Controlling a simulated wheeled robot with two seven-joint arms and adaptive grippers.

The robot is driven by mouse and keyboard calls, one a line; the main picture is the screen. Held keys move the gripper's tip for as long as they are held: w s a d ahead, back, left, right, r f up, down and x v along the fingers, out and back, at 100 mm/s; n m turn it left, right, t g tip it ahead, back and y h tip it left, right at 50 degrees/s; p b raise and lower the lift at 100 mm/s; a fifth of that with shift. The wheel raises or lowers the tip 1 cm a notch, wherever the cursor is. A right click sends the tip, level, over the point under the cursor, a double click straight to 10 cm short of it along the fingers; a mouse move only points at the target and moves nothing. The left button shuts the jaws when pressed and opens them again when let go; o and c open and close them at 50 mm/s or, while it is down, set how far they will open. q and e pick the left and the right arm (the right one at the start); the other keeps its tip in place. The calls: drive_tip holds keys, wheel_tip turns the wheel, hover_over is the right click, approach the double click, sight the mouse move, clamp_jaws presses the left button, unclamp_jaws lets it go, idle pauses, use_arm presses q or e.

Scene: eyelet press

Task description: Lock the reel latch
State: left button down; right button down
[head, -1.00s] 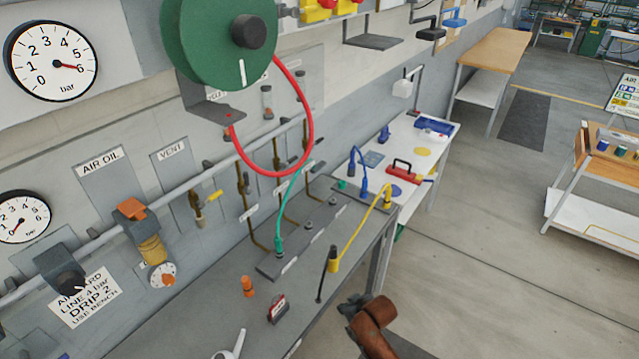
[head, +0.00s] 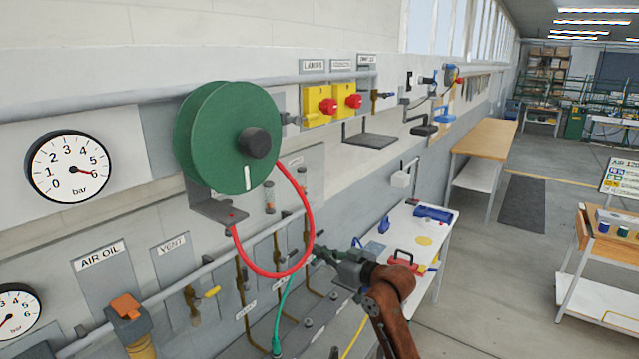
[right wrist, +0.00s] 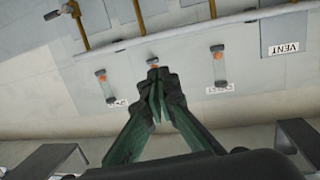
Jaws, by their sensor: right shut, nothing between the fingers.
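The green hose reel (head: 218,140) is mounted on the wall, with a dark round hub (head: 260,143) and a white mark (head: 247,178) on its face. A grey bracket (head: 215,207) with a small red spot sits under it. A red hose (head: 309,200) loops down from the reel. I cannot tell which part is the latch. My right gripper (head: 322,256) is to the lower right of the reel, by the bottom of the hose loop in the picture. It also shows in the right wrist view (right wrist: 156,88), shut and empty, pointing toward the wall. My left gripper is not in view.
A long wall pipe (head: 120,302) and brass drop pipes (head: 240,285) run below the reel. Yellow switch boxes with red knobs (head: 328,105) and a grey shelf (head: 370,140) are right of it. A white table (head: 447,225) stands beyond my right arm.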

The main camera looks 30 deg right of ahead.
drive_tip(key=s+d+r+t+y, duration=0.1)
drive_tip(key=s+r+t, duration=0.1)
drive_tip(key=r, duration=1)
drive_tip(key=s+d+r+n+t+y, duration=0.1)
drive_tip(key=s+d+r+t+y, duration=0.1)
drive_tip(key=r, duration=1.1)
drive_tip(key=s+d+r+t+y, duration=0.1)
drive_tip(key=s+r+t+y, duration=0.1)
drive_tip(key=r, duration=1.1)
drive_tip(key=shift+s+d, duration=0.2)
drive_tip(key=shift+s, duration=0.7)
drive_tip(key=shift+r, duration=0.1)
wheel_tip(320, 180, up, 6)
drive_tip(key=f+p, duration=0.1)
drive_tip(key=p, duration=0.4)
hover_over(307, 118)
drive_tip(key=s+d, duration=0.1)
drive_tip(key=d, duration=0.2)
drive_tip(key=shift+n, duration=0.3)
wheel_tip(307, 118, down, 4)
drive_tip(key=shift+w+d, duration=0.1)
